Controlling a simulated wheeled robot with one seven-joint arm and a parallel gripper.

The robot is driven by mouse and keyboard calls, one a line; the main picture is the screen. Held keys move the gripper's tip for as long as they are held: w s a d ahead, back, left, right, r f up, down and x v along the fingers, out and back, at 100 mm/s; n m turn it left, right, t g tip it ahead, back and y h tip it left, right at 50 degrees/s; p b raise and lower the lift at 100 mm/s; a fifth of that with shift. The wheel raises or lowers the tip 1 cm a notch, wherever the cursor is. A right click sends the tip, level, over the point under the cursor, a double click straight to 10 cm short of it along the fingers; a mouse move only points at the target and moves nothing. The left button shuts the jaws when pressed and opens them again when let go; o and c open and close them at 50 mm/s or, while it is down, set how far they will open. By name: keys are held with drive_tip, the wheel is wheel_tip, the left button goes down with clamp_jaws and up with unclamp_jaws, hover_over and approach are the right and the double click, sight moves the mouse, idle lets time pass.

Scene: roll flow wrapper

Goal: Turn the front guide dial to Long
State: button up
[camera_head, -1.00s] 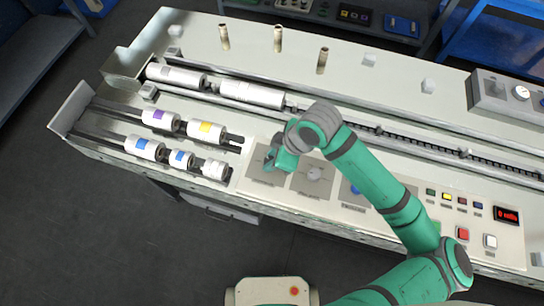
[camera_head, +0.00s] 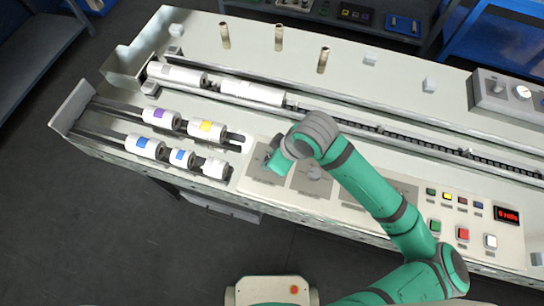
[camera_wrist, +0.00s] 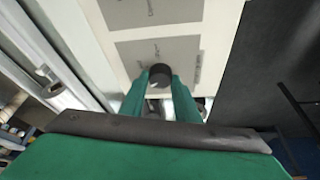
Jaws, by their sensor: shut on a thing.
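In the wrist view, a dark round dial (camera_wrist: 159,73) on a grey label plate (camera_wrist: 185,48) sits between the two green fingers of my gripper (camera_wrist: 160,80). The fingers are shut on the dial from both sides. Small print on the plate is too blurred to read, so I cannot tell the dial's setting. In the head view, my gripper (camera_head: 273,160) is down at the leftmost grey plate (camera_head: 262,176) of the control panel, and the dial there is hidden by it.
White rollers (camera_head: 214,168) lie left of the panel. Coloured push buttons (camera_head: 463,233) and a red display (camera_head: 507,215) are at the right. My forearm covers the panel's middle.

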drive_tip(key=o, duration=1)
drive_tip(key=shift+o, duration=0.2)
drive_tip(key=v, duration=1)
drive_tip(key=shift+r, duration=0.4)
drive_tip(key=shift+s+d+f, duration=0.1)
drive_tip(key=shift+d, duration=0.1)
